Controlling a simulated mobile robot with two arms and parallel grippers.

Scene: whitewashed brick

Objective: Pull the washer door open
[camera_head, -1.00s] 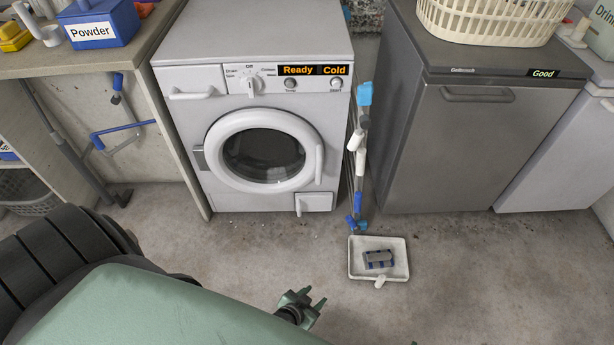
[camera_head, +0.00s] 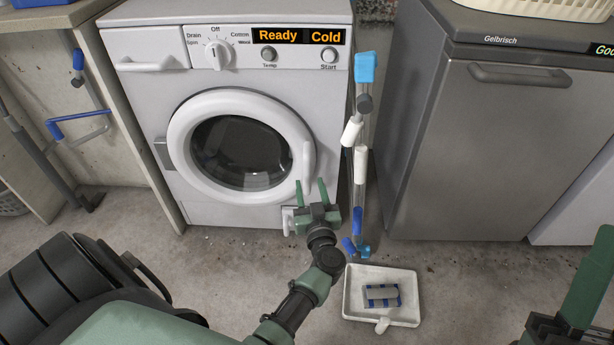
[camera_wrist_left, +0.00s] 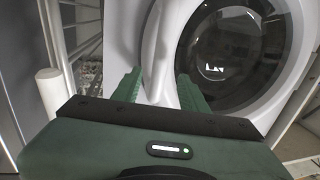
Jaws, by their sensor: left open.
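The white washer (camera_head: 135,95) stands against the wall, and its round door (camera_head: 190,180) with dark glass is shut. The white door handle (camera_head: 307,160) is an upright bar on the right side of the door ring. My left gripper (camera_head: 311,182) is open at the lower end of the handle, fingers pointing at the washer. In the left wrist view the handle (camera_wrist_left: 158,55) shows between the two spread green fingers of the gripper (camera_wrist_left: 157,86); I cannot tell whether they touch it.
A drying rack (camera_head: 361,190) with blue and white parts stands folded right of the washer. A grey appliance (camera_head: 490,150) stands further right. A counter (camera_head: 40,18) is at left.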

